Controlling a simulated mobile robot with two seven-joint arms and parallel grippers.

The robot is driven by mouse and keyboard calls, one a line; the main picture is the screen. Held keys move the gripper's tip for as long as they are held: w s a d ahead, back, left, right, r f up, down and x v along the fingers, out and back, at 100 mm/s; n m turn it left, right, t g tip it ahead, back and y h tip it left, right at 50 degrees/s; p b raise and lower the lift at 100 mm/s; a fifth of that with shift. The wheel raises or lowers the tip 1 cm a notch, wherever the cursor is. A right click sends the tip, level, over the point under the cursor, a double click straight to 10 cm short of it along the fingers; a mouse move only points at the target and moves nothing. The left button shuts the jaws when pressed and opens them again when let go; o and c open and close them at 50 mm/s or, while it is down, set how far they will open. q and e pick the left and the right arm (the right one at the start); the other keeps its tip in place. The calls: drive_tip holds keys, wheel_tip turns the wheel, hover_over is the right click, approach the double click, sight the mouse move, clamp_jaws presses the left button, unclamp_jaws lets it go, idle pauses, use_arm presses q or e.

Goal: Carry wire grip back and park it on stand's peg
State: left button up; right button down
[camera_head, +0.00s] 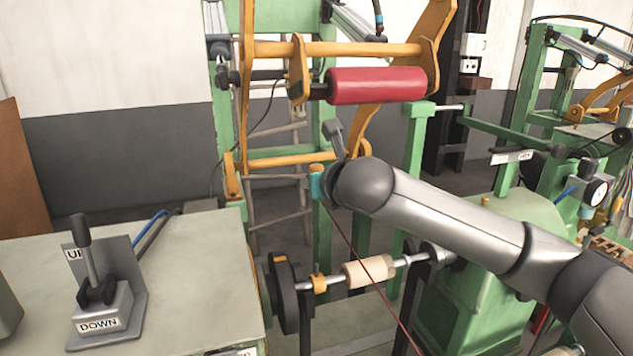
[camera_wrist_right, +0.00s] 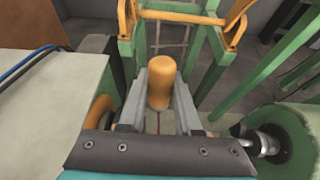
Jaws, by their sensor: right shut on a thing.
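The wire grip is a rounded orange piece (camera_wrist_right: 173,80) between the two grey fingers of my right gripper (camera_wrist_right: 160,88) in the right wrist view. My right gripper is shut on it. In the head view its orange top (camera_head: 316,168) shows left of my right wrist, with a teal part just below. A thin dark red wire (camera_head: 362,265) runs from there down to the right, past the shaft. My arm hides most of the gripper in the head view. I cannot make out the stand's peg. My left gripper is out of view.
A red roller (camera_head: 377,85) hangs on an orange frame above and behind. A horizontal shaft with a pale wooden core (camera_head: 369,271) lies below. A grey-green table (camera_head: 185,262) with an UP/DOWN lever (camera_head: 97,285) is at the left. Green machine posts (camera_head: 418,150) stand close by.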

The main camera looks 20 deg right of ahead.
drive_tip(key=shift+f+t+b, duration=0.15)
drive_tip(key=shift+t+b, duration=0.25)
drive_tip(key=shift+b, duration=0.45)
drive_tip(key=shift+t, duration=0.3)
drive_tip(key=shift+r, duration=0.2)
